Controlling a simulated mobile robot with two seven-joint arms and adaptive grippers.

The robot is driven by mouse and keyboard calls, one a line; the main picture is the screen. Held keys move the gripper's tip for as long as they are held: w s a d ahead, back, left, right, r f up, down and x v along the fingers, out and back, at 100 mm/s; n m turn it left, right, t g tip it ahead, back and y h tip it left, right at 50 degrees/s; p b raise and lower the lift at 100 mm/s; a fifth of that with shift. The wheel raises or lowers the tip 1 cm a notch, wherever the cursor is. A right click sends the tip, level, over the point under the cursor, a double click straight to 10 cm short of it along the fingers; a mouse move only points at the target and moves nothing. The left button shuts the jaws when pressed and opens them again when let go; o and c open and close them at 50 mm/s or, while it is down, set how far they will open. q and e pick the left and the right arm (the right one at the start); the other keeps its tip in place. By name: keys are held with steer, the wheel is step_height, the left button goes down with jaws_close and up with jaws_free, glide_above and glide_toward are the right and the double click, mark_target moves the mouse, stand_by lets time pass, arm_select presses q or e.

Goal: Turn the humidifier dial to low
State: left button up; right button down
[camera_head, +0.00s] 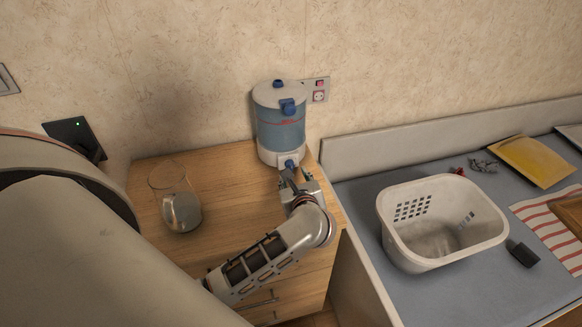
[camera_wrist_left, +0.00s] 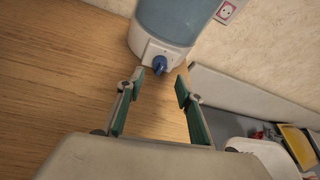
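The humidifier (camera_head: 281,134) stands at the back right of the wooden cabinet top, against the wall. It has a blue translucent tank, a white lid and a white base. Its blue dial (camera_head: 290,164) is on the front of the base, and the dial also shows in the left wrist view (camera_wrist_left: 160,65). My left gripper (camera_head: 288,176) is just in front of the dial. In the left wrist view my left gripper (camera_wrist_left: 158,84) is open, with its fingers apart and the dial beyond and between the tips. Nothing is between the fingers. My right gripper is not in view.
A glass vase (camera_head: 181,212) stands on the cabinet top (camera_head: 222,190) to the left. A wall socket (camera_head: 319,91) is behind the humidifier. To the right, a lower grey-blue surface (camera_head: 365,215) holds a white basket (camera_head: 432,254) and a yellow envelope (camera_head: 532,160).

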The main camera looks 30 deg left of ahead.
mark_target(291, 168)
arm_select(q)
steer(key=x, duration=0.5)
steer(key=shift+w+a+f, duration=0.15)
steer(key=shift+w+a, duration=0.1)
jaws_close()
